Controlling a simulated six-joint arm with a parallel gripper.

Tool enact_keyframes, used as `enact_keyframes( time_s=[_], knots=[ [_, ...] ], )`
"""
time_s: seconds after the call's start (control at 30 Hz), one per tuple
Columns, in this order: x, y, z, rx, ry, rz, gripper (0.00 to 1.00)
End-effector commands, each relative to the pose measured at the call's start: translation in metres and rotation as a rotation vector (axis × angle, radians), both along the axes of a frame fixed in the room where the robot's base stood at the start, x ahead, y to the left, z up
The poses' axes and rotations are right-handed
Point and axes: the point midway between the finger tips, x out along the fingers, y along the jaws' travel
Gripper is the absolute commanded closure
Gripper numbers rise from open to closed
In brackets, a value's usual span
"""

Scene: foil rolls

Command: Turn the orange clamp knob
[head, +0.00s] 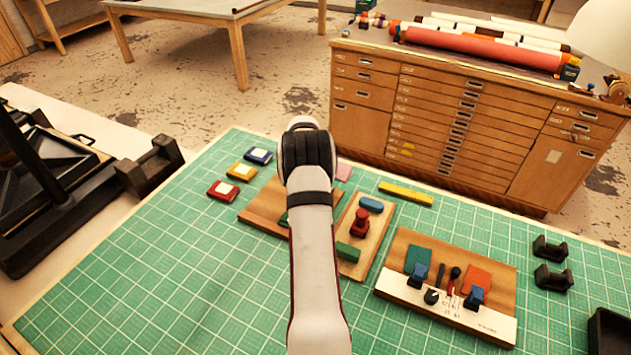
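No clearly orange clamp knob can be made out. A red knob-like piece (360,222) stands on a narrow wooden board (377,239) just right of my arm, between a blue block (371,205) and a green block (348,252). My arm reaches up the middle of the view, over the left wooden board (262,208), and hides much of that board. A bit of something green shows beside the arm there. My gripper is hidden behind the arm, so its fingers and anything between them do not show.
Right of the narrow board is a panel (440,303) with blue clamps, a black knob and small levers. Red, yellow and blue boxes (240,172) lie at the left, a yellow bar (405,193) behind. Dark brackets (552,262) stand right. The green mat (190,280) is clear front-left.

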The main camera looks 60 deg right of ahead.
Motion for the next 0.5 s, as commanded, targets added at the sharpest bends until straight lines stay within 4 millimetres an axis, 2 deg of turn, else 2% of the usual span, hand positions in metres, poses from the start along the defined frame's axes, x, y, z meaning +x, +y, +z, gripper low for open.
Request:
enact_keyframes(
  time_s=[0.3,0.5],
  knots=[
    [0.0001,-0.0017,-0.003,-0.001,0.0,0.0,0.25],
    [0.0001,-0.0015,-0.0028,-0.001,0.0,0.0,0.61]
  ],
)
